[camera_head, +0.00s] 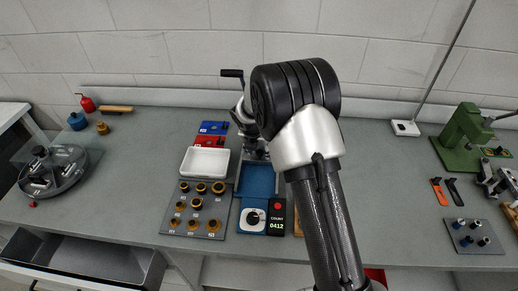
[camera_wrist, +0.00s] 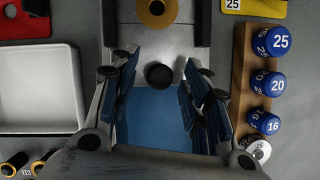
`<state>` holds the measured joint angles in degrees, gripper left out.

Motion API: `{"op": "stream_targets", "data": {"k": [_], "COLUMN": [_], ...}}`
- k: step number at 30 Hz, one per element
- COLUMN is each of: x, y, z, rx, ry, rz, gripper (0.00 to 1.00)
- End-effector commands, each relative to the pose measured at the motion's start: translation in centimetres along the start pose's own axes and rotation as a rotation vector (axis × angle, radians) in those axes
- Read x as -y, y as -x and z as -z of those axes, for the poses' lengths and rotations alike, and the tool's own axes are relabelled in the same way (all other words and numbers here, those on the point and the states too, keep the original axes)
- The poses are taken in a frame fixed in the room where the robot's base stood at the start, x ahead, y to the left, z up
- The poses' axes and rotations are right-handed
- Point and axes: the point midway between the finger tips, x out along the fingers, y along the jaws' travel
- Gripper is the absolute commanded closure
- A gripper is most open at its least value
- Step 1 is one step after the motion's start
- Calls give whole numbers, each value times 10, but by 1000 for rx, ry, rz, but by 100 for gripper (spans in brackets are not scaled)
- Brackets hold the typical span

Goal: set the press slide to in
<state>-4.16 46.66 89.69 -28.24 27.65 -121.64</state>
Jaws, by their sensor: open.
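The press (camera_head: 247,125) stands at the back of the bench, partly hidden behind my arm. What looks like its slide (camera_wrist: 138,38) is a grey plate between dark rails in the wrist view. A round black knob (camera_wrist: 160,76) sits at its near end, and a gold ring (camera_wrist: 156,10) with a dark centre shows at the far end. My gripper (camera_wrist: 160,82) is open, with one finger on each side of the knob and a gap on both sides.
A blue tray (camera_head: 257,180) lies in front of the press. A white tray (camera_head: 204,162) is to its left. A wooden rack (camera_wrist: 240,75) of blue numbered plugs stands close to the right finger. A counter box (camera_head: 276,217) stands in front.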

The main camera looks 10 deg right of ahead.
Motion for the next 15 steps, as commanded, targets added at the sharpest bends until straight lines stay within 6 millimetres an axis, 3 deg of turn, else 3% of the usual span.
{"op": "stream_targets", "data": {"k": [9, 15], "x": [0, 0], "y": [3, 30], "z": [0, -1], "rx": [-1, 2], "ry": [0, 0], "rz": [1, -1], "gripper": [56, 56]}}
